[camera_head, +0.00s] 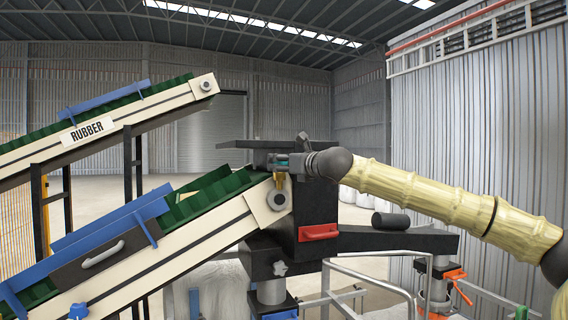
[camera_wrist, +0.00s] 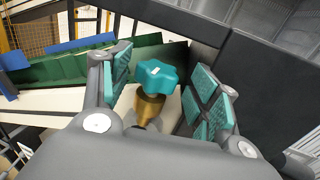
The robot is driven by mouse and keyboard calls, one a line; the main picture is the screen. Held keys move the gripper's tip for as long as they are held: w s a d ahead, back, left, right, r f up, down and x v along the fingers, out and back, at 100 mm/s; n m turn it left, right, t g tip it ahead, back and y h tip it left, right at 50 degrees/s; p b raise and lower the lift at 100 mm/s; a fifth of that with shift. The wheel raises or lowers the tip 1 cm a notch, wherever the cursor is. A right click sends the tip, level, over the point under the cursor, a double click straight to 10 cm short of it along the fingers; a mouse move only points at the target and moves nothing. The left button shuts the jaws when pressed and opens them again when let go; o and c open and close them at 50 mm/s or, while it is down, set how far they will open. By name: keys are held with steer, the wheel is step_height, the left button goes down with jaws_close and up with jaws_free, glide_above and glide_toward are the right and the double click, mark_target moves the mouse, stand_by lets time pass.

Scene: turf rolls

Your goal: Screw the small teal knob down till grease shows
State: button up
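The small teal knob (camera_wrist: 157,76) is star-shaped with a white mark on top, in the middle of the wrist view. It sits on a brass body (camera_wrist: 149,108), which also shows in the head view (camera_head: 281,180) at the upper end of the lower conveyor. My gripper (camera_wrist: 162,85) is open, with one teal-padded finger on each side of the knob and a gap on both sides. In the head view my gripper (camera_head: 281,163) reaches in from the right and largely hides the knob. I see no grease on the visible brass.
The lower green-belted conveyor (camera_head: 205,196) runs down to the left, with a second conveyor (camera_head: 110,120) marked RUBBER behind it. A black housing (camera_head: 318,208) with a red handle (camera_head: 318,232) stands right of the knob. A dark plate (camera_head: 265,144) lies just above my gripper.

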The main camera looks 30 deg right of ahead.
steer(key=shift+a, duration=0.1)
steer(key=c, duration=0.9)
steer(key=shift+o, duration=0.2)
steer(key=h+b, duration=0.1)
steer(key=b, duration=0.3)
steer(key=shift+a+f+m+h, duration=0.1)
steer(key=shift+f+m+h, duration=0.05)
steer(key=shift+m+h, duration=0.25)
